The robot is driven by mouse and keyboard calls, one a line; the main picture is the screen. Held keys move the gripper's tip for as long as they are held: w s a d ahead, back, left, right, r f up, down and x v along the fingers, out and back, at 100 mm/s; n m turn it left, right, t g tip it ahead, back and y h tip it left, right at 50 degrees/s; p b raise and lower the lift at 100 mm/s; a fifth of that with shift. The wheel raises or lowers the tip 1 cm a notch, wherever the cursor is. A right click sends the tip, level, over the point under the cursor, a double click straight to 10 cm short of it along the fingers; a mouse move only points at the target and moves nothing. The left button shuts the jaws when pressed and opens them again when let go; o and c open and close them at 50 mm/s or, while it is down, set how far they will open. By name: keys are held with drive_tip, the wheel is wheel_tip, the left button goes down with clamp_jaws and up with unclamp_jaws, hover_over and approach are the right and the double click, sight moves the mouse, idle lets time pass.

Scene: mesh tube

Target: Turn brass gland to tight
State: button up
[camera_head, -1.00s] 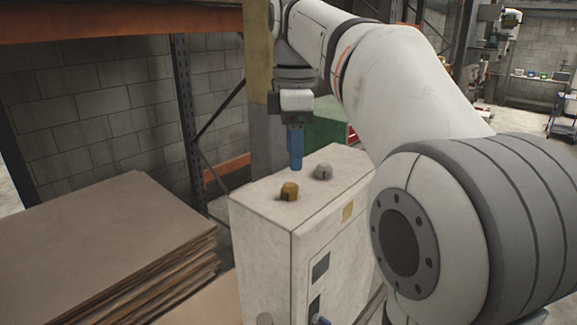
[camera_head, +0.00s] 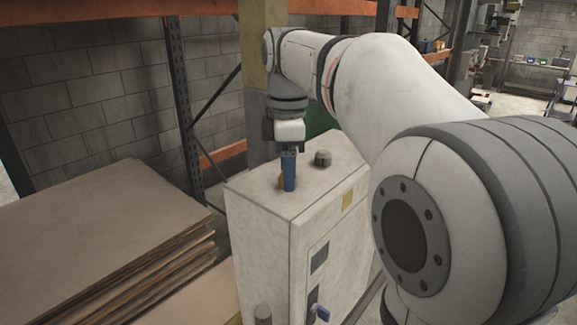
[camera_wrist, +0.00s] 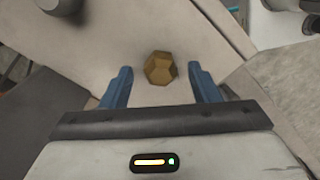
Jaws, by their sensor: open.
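The brass gland (camera_wrist: 160,68) is a faceted, hex-like knob on top of the white cabinet (camera_head: 262,232). In the wrist view it lies between and slightly beyond the two blue fingertips, with gaps on both sides. My gripper (camera_wrist: 160,84) is open and points down over the cabinet top. In the head view my gripper (camera_head: 289,186) hides most of the gland, and only a brass edge (camera_head: 281,181) shows at its left. I cannot tell the fingertips' exact height against the gland.
A grey knob (camera_head: 322,158) stands on the cabinet top behind and right of the gland; it also shows in the wrist view (camera_wrist: 60,5). A stack of brown sheets (camera_head: 95,215) lies left of the cabinet. Orange rack beams and posts stand behind.

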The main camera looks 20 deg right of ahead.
drive_tip(key=shift+c, duration=0.4)
drive_tip(key=c, duration=0.9)
